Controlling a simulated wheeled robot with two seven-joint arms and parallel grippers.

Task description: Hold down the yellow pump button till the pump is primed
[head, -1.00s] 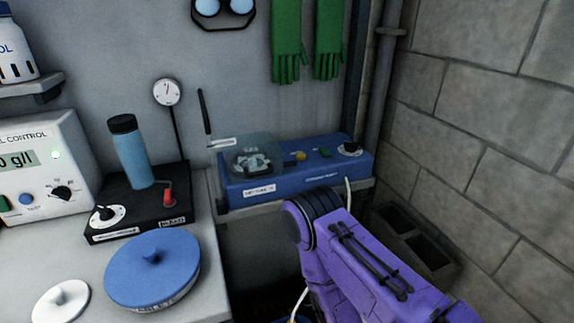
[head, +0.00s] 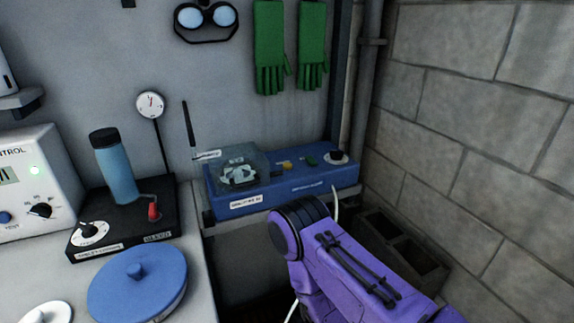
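The blue pump box (head: 270,198) sits on a shelf against the back wall. Its yellow button (head: 285,164) is on the top, between a clear-covered pump head (head: 238,175) on the left and a green button (head: 309,160) and black knob (head: 338,157) on the right. Nothing touches the yellow button. My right arm, purple, comes in from the lower right in front of the box. Its gripper is not visible; the arm bends down out of sight below the shelf. My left gripper is not in view.
A black device with a blue cylinder (head: 115,172) and red-tipped lever stands on the counter (head: 205,270) at left. A blue lidded dish (head: 138,285) is at the counter's front. Green gloves (head: 270,45) and goggles (head: 206,20) hang above. A block wall (head: 480,130) bounds the right.

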